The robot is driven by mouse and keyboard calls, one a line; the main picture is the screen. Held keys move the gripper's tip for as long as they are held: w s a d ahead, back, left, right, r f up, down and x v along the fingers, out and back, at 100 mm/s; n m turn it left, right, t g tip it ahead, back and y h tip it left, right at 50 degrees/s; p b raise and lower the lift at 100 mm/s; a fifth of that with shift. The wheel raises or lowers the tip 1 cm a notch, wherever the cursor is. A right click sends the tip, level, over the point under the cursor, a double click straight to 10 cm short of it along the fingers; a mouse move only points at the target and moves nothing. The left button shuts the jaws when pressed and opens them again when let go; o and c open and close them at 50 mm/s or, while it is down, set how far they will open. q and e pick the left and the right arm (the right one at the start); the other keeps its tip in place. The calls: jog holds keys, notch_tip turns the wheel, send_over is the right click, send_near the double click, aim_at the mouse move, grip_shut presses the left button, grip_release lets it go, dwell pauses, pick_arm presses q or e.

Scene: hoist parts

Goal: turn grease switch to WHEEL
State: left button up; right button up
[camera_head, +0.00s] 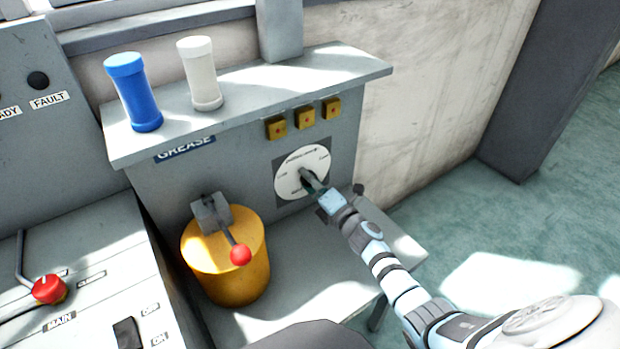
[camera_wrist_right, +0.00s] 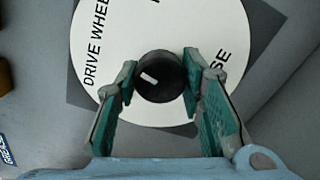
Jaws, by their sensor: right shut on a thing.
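The grease switch is a round white dial (camera_head: 291,181) on a dark square plate, on the front of the grey GREASE cabinet. In the right wrist view its black knob (camera_wrist_right: 160,88) carries a short white mark left of its middle. The dial (camera_wrist_right: 120,30) reads DRIVE WHEEL at the left; words at the top and right are partly cut off or hidden. My right gripper (camera_head: 316,185) reaches the dial from the lower right. In the right wrist view its green-padded fingers (camera_wrist_right: 160,80) are shut on the knob, one each side. My left gripper is not in view.
A blue cylinder (camera_head: 134,92) and a white cylinder (camera_head: 200,74) stand on the cabinet top. Yellow buttons (camera_head: 305,117) sit above the dial. A yellow drum (camera_head: 225,268) with a red-knobbed lever (camera_head: 240,254) stands left of my arm. A control console fills the left.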

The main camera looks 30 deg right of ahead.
jog(key=shift+m, duration=1)
jog(key=o, duration=1.2)
jog(key=s, duration=0.4)
jog(key=s+d, duration=0.1)
jog(key=s, duration=0.7)
jog(key=shift+d, duration=0.35)
